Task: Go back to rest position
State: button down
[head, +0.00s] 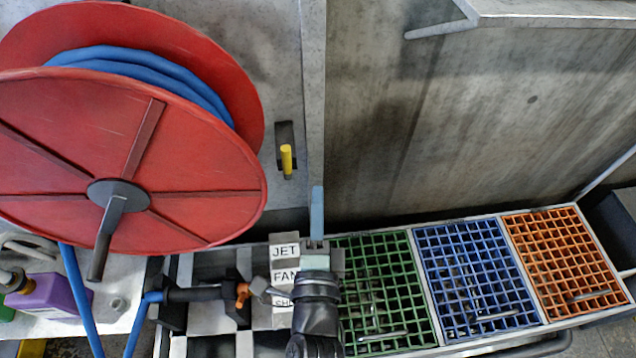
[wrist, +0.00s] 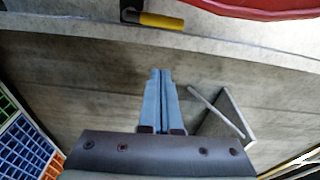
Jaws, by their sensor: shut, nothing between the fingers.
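My gripper (head: 317,215) points up and away in the head view, its blue-grey fingers in front of the metal wall. In the wrist view my gripper (wrist: 160,82) has its two fingers together with nothing between them. It stands apart from the yellow-handled lever (head: 286,160), which is up and to the left of it on the grey panel. The yellow handle also shows at the top of the wrist view (wrist: 161,20). My wrist hides part of the labelled board and the green grid's left edge.
A red reel (head: 60,150) with blue hose fills the left. Below, labels (head: 285,251) sit beside a spray nozzle (head: 195,294). Green (head: 390,262), blue (head: 462,240) and orange (head: 560,235) grids line the right. A purple jug (head: 58,295) stands lower left. A metal bracket (wrist: 228,115) juts out right of my fingers.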

jog(key=shift+s, duration=0.55)
jog(key=w+r+n+t+y+p, duration=0.1)
jog(key=w+r+n+t, duration=0.3)
jog(key=r, duration=1)
jog(key=w+r+n+y+p, duration=0.15)
jog(key=r+n, duration=0.35)
jog(key=r, duration=0.9)
jog(key=s+d+r+n+t+h+p, duration=0.1)
jog(key=s+r+n, duration=0.3)
jog(key=r, duration=1)
jog(key=s+d+r+n+t+h+p, duration=0.1)
jog(key=s+r, duration=0.5)
jog(key=r, duration=0.8)
jog(key=n+t+h, duration=0.1)
jog(key=n+t, duration=0.1)
jog(key=t, duration=0.1)
jog(key=shift+s+d+r+n, duration=0.15)
jog(key=shift+d+n, duration=0.05)
jog(key=shift+n, duration=0.2)
jog(key=shift+h, duration=0.25)
